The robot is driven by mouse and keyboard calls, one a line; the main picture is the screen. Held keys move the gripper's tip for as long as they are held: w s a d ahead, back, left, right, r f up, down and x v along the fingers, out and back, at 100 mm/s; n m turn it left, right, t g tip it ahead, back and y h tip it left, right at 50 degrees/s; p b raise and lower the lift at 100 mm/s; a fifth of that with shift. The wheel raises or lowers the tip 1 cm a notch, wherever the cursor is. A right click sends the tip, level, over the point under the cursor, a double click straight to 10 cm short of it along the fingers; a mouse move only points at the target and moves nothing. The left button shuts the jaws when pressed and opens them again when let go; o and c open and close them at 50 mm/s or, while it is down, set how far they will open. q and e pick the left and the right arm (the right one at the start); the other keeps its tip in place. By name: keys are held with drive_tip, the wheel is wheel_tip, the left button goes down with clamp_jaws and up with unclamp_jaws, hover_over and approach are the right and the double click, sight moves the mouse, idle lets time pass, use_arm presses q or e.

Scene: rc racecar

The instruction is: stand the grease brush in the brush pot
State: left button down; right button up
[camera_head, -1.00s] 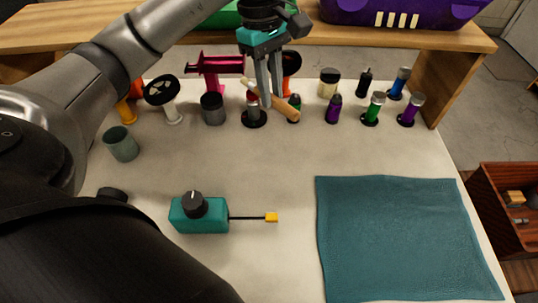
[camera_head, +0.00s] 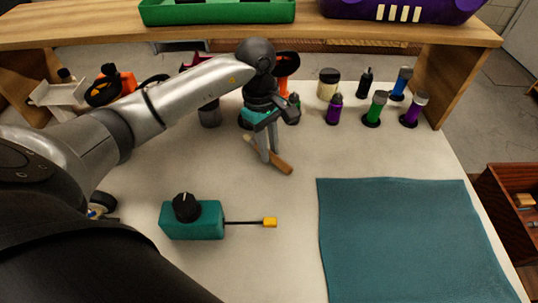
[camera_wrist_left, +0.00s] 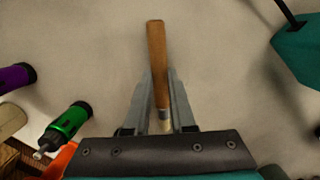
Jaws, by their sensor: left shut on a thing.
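The grease brush (camera_head: 281,164) is a slim wooden stick with a pale end. My left gripper (camera_head: 268,156) is shut on it and holds it tilted, above the bare middle of the bench. In the left wrist view, the brush's wooden handle (camera_wrist_left: 156,50) sticks out beyond the fingers (camera_wrist_left: 160,80), with the pale end back between them. A dark grey cup (camera_head: 210,115) stands behind my left forearm, partly covered. A grey-green cup seen earlier at the left is hidden by my arm; I cannot tell which is the brush pot. My right gripper is not in view.
A teal box with a black knob and yellow-tipped rod (camera_head: 192,221) lies in front of the gripper. A teal mat (camera_head: 415,235) covers the right. Several bottles, including a green one (camera_head: 375,108), line the back. Bare bench lies between box and mat.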

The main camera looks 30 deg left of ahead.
use_arm(q)
wheel_tip(320, 180, down, 2)
drive_tip(key=shift+f, duration=0.25)
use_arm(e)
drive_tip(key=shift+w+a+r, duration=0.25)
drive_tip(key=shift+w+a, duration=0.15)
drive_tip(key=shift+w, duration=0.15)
use_arm(q)
drive_tip(key=shift+b, duration=0.3)
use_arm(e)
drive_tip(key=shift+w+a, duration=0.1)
use_arm(q)
drive_tip(key=shift+f, duration=0.1)
drive_tip(key=c, duration=0.8)
unclamp_jaws()
drive_tip(key=shift+o, duration=0.2)
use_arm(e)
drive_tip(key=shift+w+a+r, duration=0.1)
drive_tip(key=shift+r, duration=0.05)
